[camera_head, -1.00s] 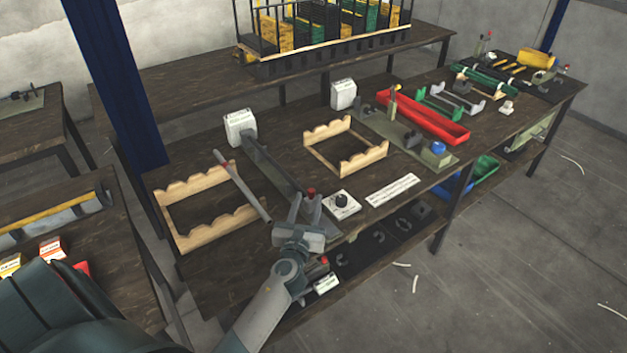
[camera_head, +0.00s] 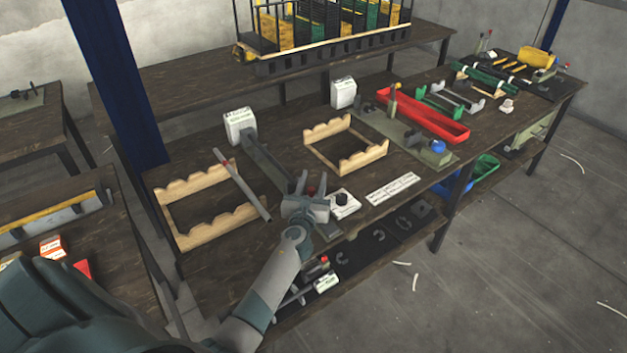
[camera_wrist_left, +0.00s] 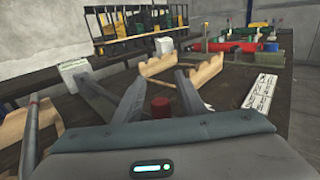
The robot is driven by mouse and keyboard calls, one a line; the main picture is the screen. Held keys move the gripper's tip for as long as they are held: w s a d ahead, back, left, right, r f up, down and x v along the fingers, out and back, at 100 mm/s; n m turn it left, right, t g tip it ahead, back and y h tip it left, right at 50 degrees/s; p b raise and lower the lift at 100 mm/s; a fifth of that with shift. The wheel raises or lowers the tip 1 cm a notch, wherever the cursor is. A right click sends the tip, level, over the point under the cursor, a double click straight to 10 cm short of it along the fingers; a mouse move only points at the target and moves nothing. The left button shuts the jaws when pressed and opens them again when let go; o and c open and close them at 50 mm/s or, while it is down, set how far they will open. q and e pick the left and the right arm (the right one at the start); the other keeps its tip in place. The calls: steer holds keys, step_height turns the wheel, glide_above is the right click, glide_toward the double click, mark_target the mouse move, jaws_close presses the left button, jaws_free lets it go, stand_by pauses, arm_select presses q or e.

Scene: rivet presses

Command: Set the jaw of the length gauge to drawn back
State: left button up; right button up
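The length gauge (camera_head: 265,160) is a long dark grey rail on the bench, running from a white labelled block towards the front edge. A red knob (camera_head: 311,191) shows near its front end; I cannot tell from here how the jaw sits on the rail. My left gripper (camera_head: 312,178) is at that front end, with its fingers apart on either side of the knob. In the left wrist view the red knob (camera_wrist_left: 160,105) stands between the two spread fingers, with gaps to both. The palm and fingers hide the gauge's front part. My right gripper is not in view.
A wooden rack (camera_head: 208,235) with a grey rod (camera_head: 243,187) lies left of the gauge. A white box with a black knob (camera_head: 342,203) sits close to the right of my gripper, with a label strip (camera_head: 392,189) beyond. Another wooden rack (camera_head: 378,161) stands behind.

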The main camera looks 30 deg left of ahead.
arm_select(q)
jaws_close()
steer(key=s+d, duration=0.1)
steer(key=d, duration=0.3)
steer(key=s+d, duration=0.1)
steer(key=d, duration=0.1)
steer(key=shift+s+d+f+p, duration=0.1)
steer(key=shift+s+d+p, duration=0.15)
steer(key=shift+s+p, duration=0.05)
steer(key=shift+a, duration=0.1)
steer(key=shift+o, duration=0.3)
jaws_free()
steer(key=shift+s, duration=0.1)
